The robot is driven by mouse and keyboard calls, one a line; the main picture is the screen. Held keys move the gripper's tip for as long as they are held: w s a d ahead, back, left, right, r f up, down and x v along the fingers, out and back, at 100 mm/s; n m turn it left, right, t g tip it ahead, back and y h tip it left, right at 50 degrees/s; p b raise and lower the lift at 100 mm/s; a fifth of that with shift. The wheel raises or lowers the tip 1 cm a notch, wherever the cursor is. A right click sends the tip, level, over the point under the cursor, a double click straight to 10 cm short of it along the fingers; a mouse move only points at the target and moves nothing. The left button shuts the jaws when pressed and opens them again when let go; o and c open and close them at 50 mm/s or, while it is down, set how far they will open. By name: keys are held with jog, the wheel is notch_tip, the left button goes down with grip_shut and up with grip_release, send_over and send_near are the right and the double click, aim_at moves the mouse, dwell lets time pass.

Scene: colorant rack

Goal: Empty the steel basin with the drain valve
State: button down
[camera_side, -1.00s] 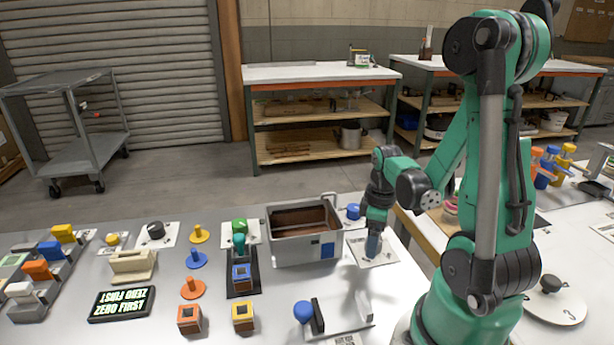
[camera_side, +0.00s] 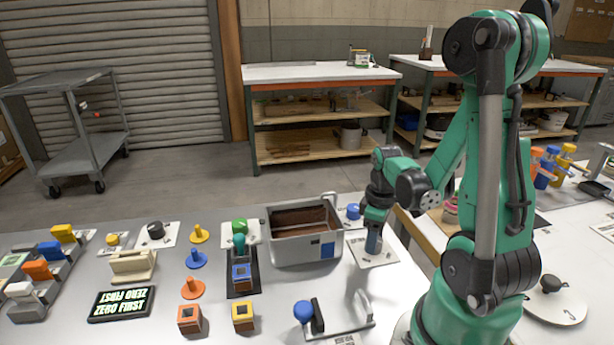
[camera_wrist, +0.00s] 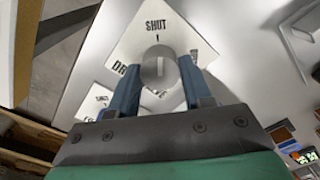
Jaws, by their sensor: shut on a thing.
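The steel basin (camera_side: 303,250) stands on the table left of my gripper in the side view. Its inside is brown; whether liquid is left at the bottom is hard to tell. A blue label is on its front. The drain valve's round grey knob (camera_wrist: 158,68) sits on a white plate (camera_wrist: 150,32) marked "SHUT" and partly visible "DR" lettering. The plate also shows right of the basin in the side view (camera_side: 376,256). My gripper (camera_side: 373,245) is over this plate, with its blue fingers shut on the knob. The fingers also show in the wrist view (camera_wrist: 157,80).
A blue knob (camera_side: 353,211) on another white plate is close behind the basin's right end. A blue-knobbed stand with handle (camera_side: 303,311) is in front. Colored blocks and a display (camera_side: 121,304) are at left. Bare table lies between basin and front stand.

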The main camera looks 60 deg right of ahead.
jog(key=m, duration=1.2)
jog(key=shift+m, duration=2)
jog(key=shift+c, duration=1.8)
grip_release()
